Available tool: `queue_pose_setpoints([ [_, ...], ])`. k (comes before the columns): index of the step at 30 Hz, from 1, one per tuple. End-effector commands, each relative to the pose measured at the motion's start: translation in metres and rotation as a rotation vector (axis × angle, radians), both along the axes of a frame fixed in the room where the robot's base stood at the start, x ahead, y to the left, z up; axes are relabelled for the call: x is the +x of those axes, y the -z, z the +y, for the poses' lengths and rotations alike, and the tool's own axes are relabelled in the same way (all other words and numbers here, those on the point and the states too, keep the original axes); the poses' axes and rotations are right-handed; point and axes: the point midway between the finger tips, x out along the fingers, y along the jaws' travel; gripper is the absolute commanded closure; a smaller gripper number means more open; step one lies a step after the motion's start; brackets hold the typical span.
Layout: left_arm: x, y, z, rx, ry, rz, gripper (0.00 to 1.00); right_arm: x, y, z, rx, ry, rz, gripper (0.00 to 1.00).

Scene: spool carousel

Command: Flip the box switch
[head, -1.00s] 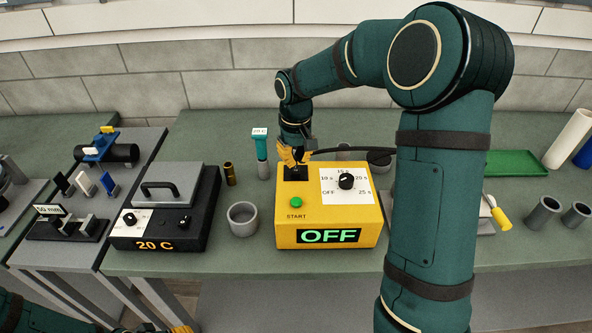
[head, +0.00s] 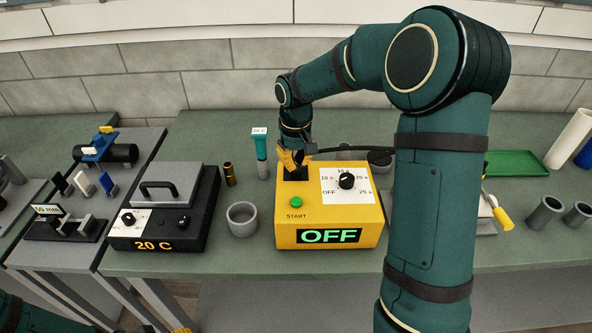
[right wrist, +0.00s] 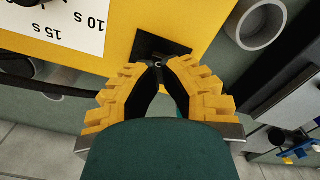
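The yellow box (head: 345,212) stands on the bench with its display reading OFF, a green START button (head: 296,202) and a black dial. A black switch plate (head: 291,173) sits at its top left corner; it also shows in the right wrist view (right wrist: 152,44). My right gripper (head: 292,165) points down at this plate. In the right wrist view its yellow fingertips (right wrist: 160,66) are nearly together over the plate's edge. A small dark piece shows between them; I cannot tell whether it is gripped. My left gripper (head: 178,330) is barely in view at the bottom edge.
A grey cup (head: 242,218) stands left of the box, and a black hot plate (head: 167,215) reading 20 C is farther left. A green-capped tube (head: 261,150) stands behind. My right arm hides the bench right of the box.

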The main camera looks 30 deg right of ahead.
Motion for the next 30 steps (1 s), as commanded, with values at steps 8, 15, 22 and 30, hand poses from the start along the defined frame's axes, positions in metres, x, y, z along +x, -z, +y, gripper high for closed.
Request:
queue_pose_setpoints([
  [8,0.0,0.003,0.0,0.0,0.0,0.0,0.54,0.0,0.004,0.0,0.0,0.0,0.001,1.0],
  [15,0.0,0.005,0.0,0.0,0.0,0.0,0.54,0.0,0.008,0.0,0.0,0.0,0.001,1.0],
  [22,0.0,0.007,0.0,0.0,0.0,0.0,0.54,0.0,0.011,0.0,0.0,0.0,0.001,1.0],
  [30,0.0,0.009,0.0,0.0,0.0,0.0,0.54,0.0,0.014,0.0,0.0,0.0,0.001,1.0],
])
